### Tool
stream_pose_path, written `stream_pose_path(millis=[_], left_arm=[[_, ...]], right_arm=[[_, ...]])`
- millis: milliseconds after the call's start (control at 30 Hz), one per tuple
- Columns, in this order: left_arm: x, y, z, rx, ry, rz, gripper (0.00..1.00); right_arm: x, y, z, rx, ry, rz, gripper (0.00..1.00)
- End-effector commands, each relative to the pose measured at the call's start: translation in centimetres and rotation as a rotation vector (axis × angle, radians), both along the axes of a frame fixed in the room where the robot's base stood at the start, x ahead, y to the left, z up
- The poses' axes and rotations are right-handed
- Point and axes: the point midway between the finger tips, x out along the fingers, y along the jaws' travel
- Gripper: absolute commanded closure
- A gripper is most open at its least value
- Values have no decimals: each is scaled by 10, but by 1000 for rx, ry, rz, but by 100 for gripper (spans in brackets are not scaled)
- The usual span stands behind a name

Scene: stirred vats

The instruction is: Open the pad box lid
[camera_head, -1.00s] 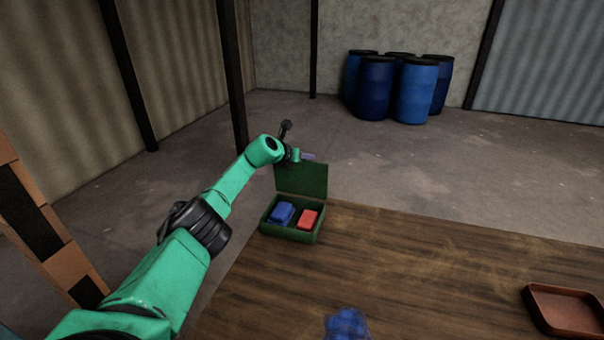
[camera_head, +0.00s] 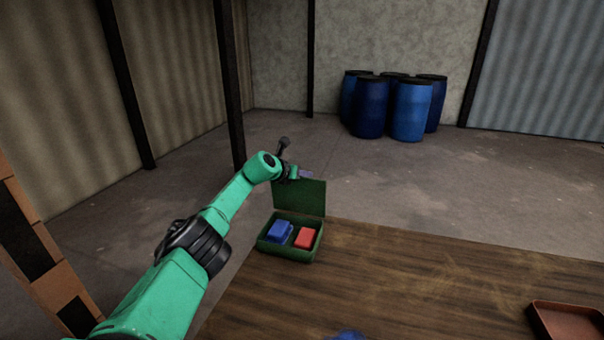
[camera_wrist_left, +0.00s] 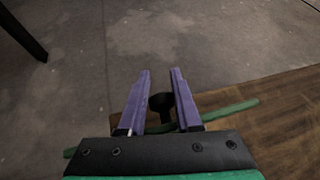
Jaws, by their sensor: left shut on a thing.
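The green pad box (camera_head: 284,256) stands at the table's far left corner. Its lid (camera_head: 300,198) stands up, about upright, at the box's back edge, so the box is open. A blue pad (camera_head: 279,231) and a red pad (camera_head: 305,238) lie side by side inside. My left gripper (camera_head: 303,174) is at the lid's top edge. In the left wrist view its purple fingers (camera_wrist_left: 161,74) lie either side of a dark knob (camera_wrist_left: 161,103), with the green lid edge (camera_wrist_left: 240,107) crossing behind. My right gripper is not in view.
The wooden table (camera_head: 420,280) is mostly bare to the right of the box. A reddish tray (camera_head: 568,322) sits at the right edge. A blue thing (camera_head: 348,335) is cut off at the bottom. Several blue barrels (camera_head: 410,110) stand far back on the floor.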

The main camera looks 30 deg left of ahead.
Motion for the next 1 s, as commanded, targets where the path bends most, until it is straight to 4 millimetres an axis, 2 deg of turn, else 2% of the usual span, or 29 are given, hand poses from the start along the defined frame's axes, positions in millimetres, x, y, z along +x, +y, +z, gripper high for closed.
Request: stream_pose_path(millis=[33,400,433,500,533,900,1000], left_arm=[[-4,0,-16,7,31,-4,100],[-4,0,-16,7,31,-4,100],[-4,0,-16,7,31,-4,64],[-4,0,-16,6,30,-3,37],[-4,0,-15,6,29,-3,34],[-3,0,-14,6,28,-3,34],[-4,1,-7,6,27,-3,34]], right_arm=[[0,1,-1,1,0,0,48],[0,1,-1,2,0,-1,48],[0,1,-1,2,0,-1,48],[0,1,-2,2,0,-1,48],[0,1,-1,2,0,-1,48],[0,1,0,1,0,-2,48],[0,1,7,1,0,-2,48]])
